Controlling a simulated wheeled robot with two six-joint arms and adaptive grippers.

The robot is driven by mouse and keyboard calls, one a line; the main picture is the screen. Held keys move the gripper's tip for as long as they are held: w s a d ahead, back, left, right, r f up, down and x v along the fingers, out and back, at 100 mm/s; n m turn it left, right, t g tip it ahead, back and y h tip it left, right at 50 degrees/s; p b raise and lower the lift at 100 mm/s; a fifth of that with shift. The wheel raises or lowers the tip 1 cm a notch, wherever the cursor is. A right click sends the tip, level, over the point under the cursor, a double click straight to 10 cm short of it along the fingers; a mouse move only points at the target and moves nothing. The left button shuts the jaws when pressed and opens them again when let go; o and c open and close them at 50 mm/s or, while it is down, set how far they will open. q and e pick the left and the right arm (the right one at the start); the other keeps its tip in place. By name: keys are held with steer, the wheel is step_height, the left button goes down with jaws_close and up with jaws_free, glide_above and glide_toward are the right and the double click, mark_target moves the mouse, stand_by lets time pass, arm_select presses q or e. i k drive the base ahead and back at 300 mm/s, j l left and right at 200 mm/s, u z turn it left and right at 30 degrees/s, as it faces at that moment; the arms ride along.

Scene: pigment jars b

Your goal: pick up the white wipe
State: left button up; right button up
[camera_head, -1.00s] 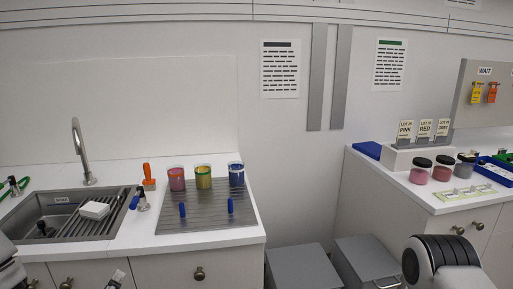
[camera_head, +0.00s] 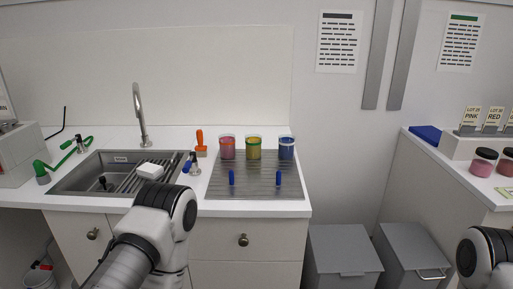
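The white wipe (camera_head: 150,171) looks like a small white block and lies on the ribbed rack at the right part of the sink (camera_head: 75,176). My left arm rises from the bottom of the view in front of the sink counter, just below the wipe and apart from it in the picture. Its gripper does not show. My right arm shows only as a rounded link at the bottom right edge, and its gripper is out of view.
Jars of pink (camera_head: 227,151), yellow (camera_head: 254,152) and blue (camera_head: 286,152) pigment stand on a grey ribbed mat (camera_head: 256,186). An orange-handled tool (camera_head: 200,142) and a tall faucet (camera_head: 139,112) stand near the sink. Grey bins (camera_head: 342,252) fill the gap between counters.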

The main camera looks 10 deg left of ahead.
mark_target(150, 171)
steer(key=u, duration=1.8)
